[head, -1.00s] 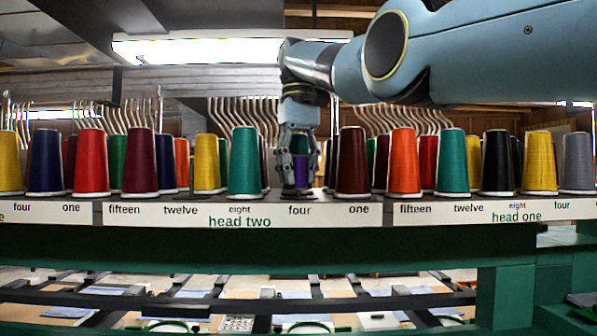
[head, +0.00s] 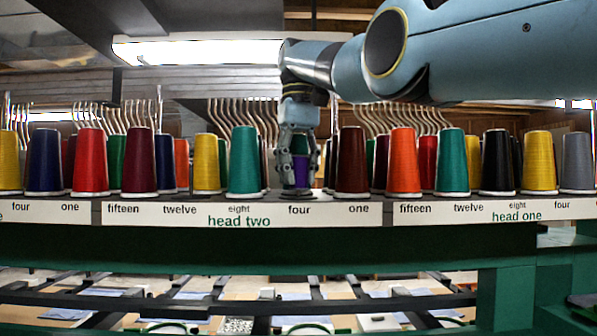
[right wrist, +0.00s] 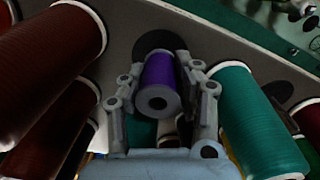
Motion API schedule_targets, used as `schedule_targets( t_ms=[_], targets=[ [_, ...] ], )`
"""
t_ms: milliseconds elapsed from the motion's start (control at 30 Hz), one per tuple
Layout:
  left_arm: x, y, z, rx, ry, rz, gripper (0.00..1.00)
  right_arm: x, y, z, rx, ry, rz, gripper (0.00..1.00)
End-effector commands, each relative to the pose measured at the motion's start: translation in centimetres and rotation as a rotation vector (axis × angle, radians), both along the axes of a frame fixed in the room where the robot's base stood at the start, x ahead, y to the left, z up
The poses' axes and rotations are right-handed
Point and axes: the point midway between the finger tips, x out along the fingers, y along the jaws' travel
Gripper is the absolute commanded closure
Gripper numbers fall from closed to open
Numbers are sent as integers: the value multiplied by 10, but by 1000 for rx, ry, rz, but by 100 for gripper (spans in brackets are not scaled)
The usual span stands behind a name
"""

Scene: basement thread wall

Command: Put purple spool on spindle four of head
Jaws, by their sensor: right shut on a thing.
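The small purple spool (head: 301,172) is between the fingers of my right gripper (head: 296,180), at the "four" label (head: 299,210) on the head two part of the rack. My right gripper points down and is shut on the spool. In the right wrist view the purple spool (right wrist: 163,72) sits between both fingers, its pale end with a hole towards the camera. A dark round base (right wrist: 152,42) shows just beyond it. The spindle is hidden, and I cannot tell whether the spool rests on the base. My left gripper is out of view.
A teal cone (head: 243,160) stands close left of my right gripper and a brown cone (head: 352,160) to the right. Several cones fill the rack, with bent metal rods behind. A white label strip (head: 340,214) runs along the front edge.

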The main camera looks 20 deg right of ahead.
Motion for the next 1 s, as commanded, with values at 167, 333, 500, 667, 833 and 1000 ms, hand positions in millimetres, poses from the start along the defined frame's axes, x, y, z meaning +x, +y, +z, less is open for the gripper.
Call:
schedule_targets(
  t_ms=[167, 333, 500, 667, 833, 1000],
  targets=[
    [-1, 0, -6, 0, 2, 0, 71, 0, 0, -6, 0, 0, 0, 94],
    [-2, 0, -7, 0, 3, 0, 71, 0, 0, -6, 0, 0, 0, 94],
    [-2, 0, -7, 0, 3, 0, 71, 0, 0, -6, 0, 0, 0, 54],
    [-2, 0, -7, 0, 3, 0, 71, 0, 0, -6, 0, 0, 0, 42],
    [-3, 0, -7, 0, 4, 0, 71, 0, 0, -6, 0, 0, 0, 42],
    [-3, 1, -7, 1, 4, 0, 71, 0, 0, -6, 0, 0, 0, 42]
  ],
)
